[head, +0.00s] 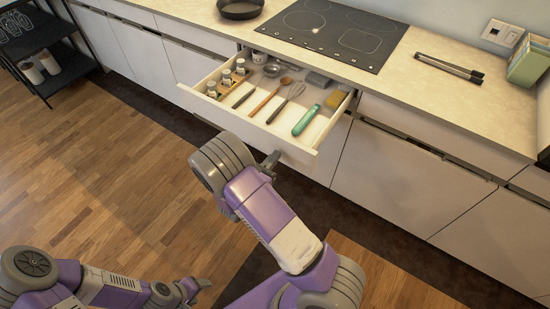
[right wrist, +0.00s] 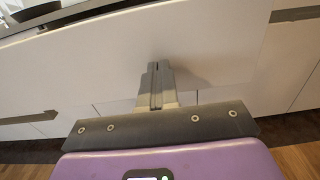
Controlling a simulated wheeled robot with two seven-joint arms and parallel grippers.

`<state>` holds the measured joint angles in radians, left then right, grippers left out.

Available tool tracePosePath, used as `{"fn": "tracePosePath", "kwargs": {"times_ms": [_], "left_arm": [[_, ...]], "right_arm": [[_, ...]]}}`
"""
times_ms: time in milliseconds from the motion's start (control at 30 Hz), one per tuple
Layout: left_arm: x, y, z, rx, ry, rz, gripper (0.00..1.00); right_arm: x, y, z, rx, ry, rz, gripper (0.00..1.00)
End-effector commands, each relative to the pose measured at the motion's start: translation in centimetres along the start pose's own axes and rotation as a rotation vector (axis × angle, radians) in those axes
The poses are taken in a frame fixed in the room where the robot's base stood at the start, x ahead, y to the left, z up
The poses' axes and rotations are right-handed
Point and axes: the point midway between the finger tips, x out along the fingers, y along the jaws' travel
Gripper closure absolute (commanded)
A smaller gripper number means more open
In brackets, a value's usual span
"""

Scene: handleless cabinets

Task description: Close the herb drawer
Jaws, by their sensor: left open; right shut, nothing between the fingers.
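The herb drawer (head: 250,122) is pulled out below the counter in the head view. It holds small jars (head: 226,78) at its left and several utensils. Its white front fills much of the right wrist view (right wrist: 215,45). My right gripper (head: 271,160) is at the outer face of the drawer front, partly hidden by my arm. In the right wrist view its fingers (right wrist: 157,72) are shut and empty, pointing at the front; I cannot tell whether they touch it. My left gripper (head: 194,288) is open and empty, low over the floor, away from the drawer.
The counter above bears a black cooktop (head: 335,32), a dark pan (head: 240,9) and black tongs (head: 449,67). The neighbouring cabinet fronts (head: 400,165) are closed. A black shelf rack (head: 45,50) stands at the far left. The wooden floor (head: 110,170) is clear.

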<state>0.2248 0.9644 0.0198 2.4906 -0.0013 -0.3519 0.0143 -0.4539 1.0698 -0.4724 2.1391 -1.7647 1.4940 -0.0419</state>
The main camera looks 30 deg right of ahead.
Motion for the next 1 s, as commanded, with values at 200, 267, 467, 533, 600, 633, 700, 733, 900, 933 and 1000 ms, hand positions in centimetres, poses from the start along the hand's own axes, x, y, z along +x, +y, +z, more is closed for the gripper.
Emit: {"fn": "tracePosePath", "kwargs": {"times_ms": [200, 267, 467, 533, 600, 633, 700, 733, 900, 933, 1000], "left_arm": [[0.2, -0.1, 0.0, 0.000, 0.000, 0.000, 0.37], [0.2, -0.1, 0.0, 0.000, 0.000, 0.000, 0.37], [0.1, -0.1, 0.0, 0.000, 0.000, 0.000, 0.37], [0.1, -0.1, 0.0, 0.000, 0.000, 0.000, 0.37], [0.1, 0.0, 0.0, 0.000, 0.000, 0.000, 0.37], [0.1, 0.0, 0.0, 0.000, 0.000, 0.000, 0.37], [0.0, 0.0, 0.0, 0.000, 0.000, 0.000, 0.37], [0.0, 0.0, 0.0, 0.000, 0.000, 0.000, 0.37], [-0.2, 0.1, 0.0, 0.000, 0.000, 0.000, 0.37], [-0.3, 0.1, 0.0, 0.000, 0.000, 0.000, 0.37], [-0.3, 0.1, 0.0, 0.000, 0.000, 0.000, 0.37]], "right_arm": [[0.8, 0.0, 0.0, 0.000, 0.000, 0.000, 1.00], [0.8, 0.0, 0.0, 0.000, 0.000, 0.000, 1.00], [0.8, 0.0, 0.0, 0.000, 0.000, -0.001, 1.00], [0.9, 0.0, 0.0, 0.000, 0.000, -0.001, 1.00], [1.2, -0.1, 0.0, 0.000, 0.000, -0.002, 1.00], [1.4, -0.1, 0.0, 0.000, 0.000, -0.002, 1.00], [2.1, -0.1, 0.1, 0.000, 0.000, -0.004, 1.00], [2.4, -0.1, 0.1, 0.000, 0.000, -0.003, 1.00], [5.7, -0.2, 0.1, 0.001, -0.003, -0.006, 1.00], [6.4, -0.2, 0.1, 0.001, -0.002, -0.006, 1.00], [8.2, -0.2, 0.1, 0.001, -0.002, -0.006, 1.00]]}}
